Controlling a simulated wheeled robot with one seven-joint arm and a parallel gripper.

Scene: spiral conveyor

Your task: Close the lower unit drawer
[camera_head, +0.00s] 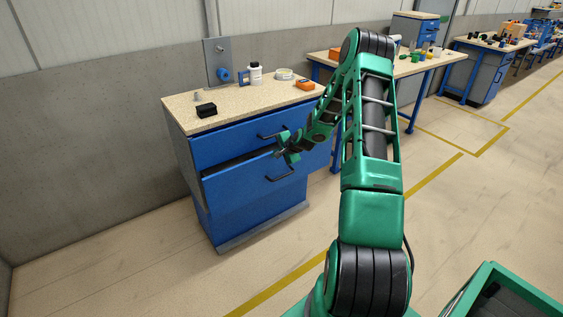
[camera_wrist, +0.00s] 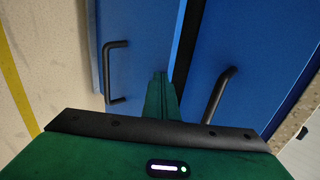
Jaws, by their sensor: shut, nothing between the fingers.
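The blue drawer unit stands against the wall, with an upper drawer (camera_head: 240,137) and a lower drawer (camera_head: 250,185). The lower drawer stands slightly out, with a dark gap above its front. Its black handle (camera_head: 280,174) is on the right part of the front. In the wrist view the lower drawer's front (camera_wrist: 150,45) is at the left with its handle (camera_wrist: 108,75), and the upper drawer (camera_wrist: 240,40) is at the right. My gripper (camera_head: 285,150) is shut and empty, in front of the unit between the two handles. Its fingers (camera_wrist: 160,95) show in the wrist view; contact cannot be told.
The speckled worktop (camera_head: 235,107) carries a black box (camera_head: 206,110), a white bottle (camera_head: 255,75) and an orange device (camera_head: 305,85). A workbench (camera_head: 425,66) stands to the right, behind my arm. The floor (camera_head: 150,255) before the unit is clear.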

